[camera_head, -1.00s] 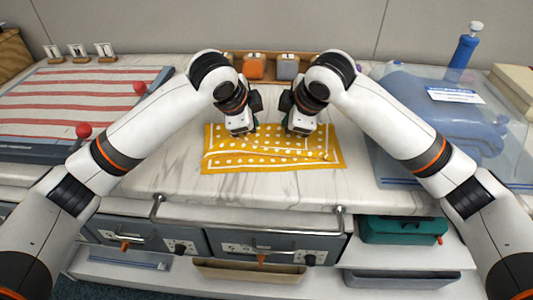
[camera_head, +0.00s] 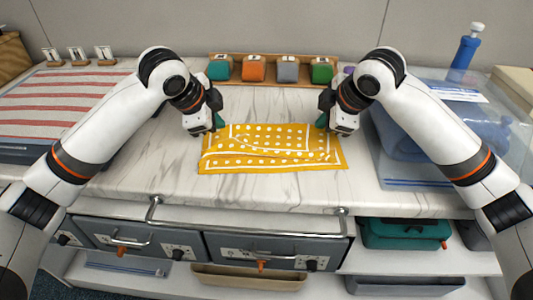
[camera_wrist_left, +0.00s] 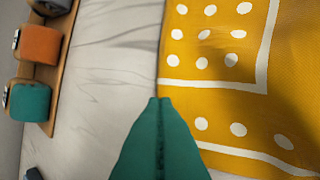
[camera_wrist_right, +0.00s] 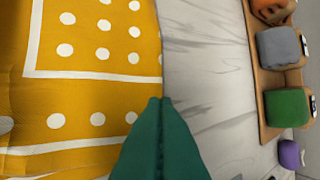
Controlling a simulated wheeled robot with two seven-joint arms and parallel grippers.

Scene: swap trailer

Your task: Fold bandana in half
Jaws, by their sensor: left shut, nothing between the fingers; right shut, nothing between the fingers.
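The yellow bandana (camera_head: 270,161) with white dots and a white border line lies on the marble counter, wider than deep. A wavy crease or layer edge runs across it. The head view does not show clearly how its layers lie. My left gripper (camera_head: 217,122) is shut and empty at its far left corner. My right gripper (camera_head: 322,121) is shut and empty at its far right corner. In the left wrist view the green fingertips (camera_wrist_left: 160,101) are at the bandana's edge (camera_wrist_left: 225,90). The right wrist view shows similar fingertips (camera_wrist_right: 160,101) at an edge (camera_wrist_right: 90,95). Contact is unclear.
A wooden rack (camera_head: 287,82) with several coloured rolls stands behind the bandana. A red-striped cloth (camera_head: 70,95) lies on the left. A clear bin (camera_head: 480,125) with blue items is on the right. Bare counter (camera_head: 270,104) lies between rack and bandana.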

